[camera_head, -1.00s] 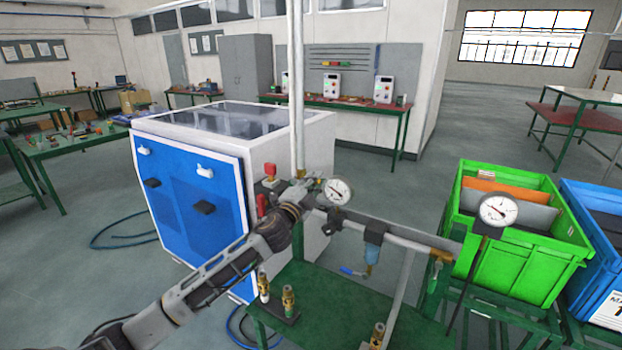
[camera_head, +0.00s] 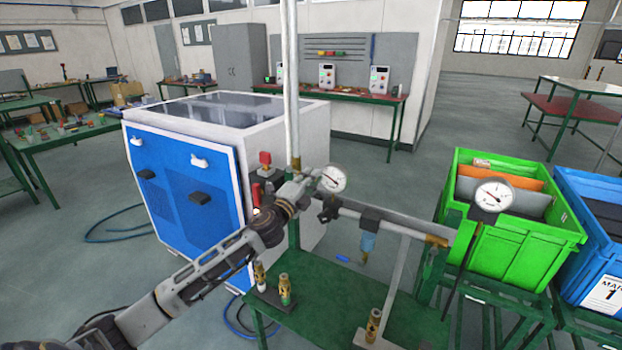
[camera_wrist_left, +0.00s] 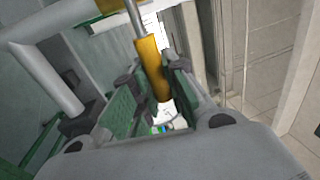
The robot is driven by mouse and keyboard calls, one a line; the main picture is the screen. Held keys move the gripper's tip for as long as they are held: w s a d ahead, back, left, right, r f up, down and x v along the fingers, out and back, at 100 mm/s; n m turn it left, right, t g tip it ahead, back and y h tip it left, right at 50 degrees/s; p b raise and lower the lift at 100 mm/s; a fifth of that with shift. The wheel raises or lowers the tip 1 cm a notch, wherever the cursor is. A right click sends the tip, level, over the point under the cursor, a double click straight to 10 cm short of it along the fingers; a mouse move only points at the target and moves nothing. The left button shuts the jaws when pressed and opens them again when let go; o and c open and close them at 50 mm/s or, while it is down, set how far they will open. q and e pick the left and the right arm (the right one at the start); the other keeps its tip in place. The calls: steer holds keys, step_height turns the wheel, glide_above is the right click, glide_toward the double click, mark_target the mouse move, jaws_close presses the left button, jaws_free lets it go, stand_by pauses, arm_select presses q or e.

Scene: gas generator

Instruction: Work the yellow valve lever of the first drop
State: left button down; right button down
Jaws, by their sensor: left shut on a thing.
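The yellow valve lever (camera_wrist_left: 152,68) shows in the left wrist view as a yellow grip on a thin metal rod. It lies between the two fingers of my left gripper (camera_wrist_left: 154,82), which is shut on it. In the head view my left gripper (camera_head: 305,183) is at the pipework, at the foot of the white vertical pipe (camera_head: 291,85) and just left of a round pressure gauge (camera_head: 333,179). The gripper hides the lever there, so its angle to the pipe is hard to tell. My right gripper is not in view.
A second gauge (camera_head: 494,195) stands before the green crate (camera_head: 510,240). A blue-and-white cabinet (camera_head: 190,185) stands behind my left arm.

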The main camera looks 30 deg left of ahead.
arm_select(q)
steer(key=c, duration=1.4)
jaws_free()
steer(key=shift+s+f, duration=0.1)
steer(key=shift+s, duration=0.05)
steer(key=shift+v, duration=5.85)
steer(key=shift+f, duration=0.1)
